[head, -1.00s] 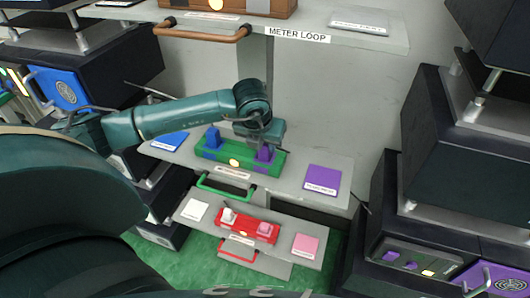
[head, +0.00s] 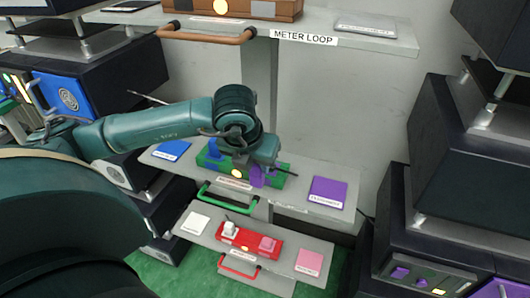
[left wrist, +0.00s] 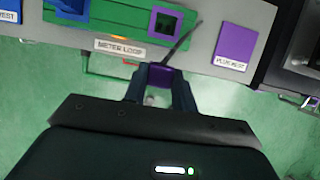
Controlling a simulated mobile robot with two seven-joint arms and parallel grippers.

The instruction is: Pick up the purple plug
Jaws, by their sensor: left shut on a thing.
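The purple plug (left wrist: 159,76) is between the fingers of my left gripper (left wrist: 158,92), which is shut on it; a thin dark rod sticks out from it toward the upper right. In the head view my left gripper (head: 262,163) is in front of the right end of the green block (head: 213,163). In the left wrist view the purple socket (left wrist: 165,24) on the green block shows a dark opening, and the plug appears apart from it. The blue part (head: 214,149) is at the block's left end. My right gripper is not in view.
A purple rest pad (head: 327,192) lies on the shelf right of the block, bare, and a blue pad (head: 172,150) lies left. Below is a shelf with a red block (head: 246,240). A copper bar (head: 205,36) fronts the upper shelf. Dark cabinets stand on both sides.

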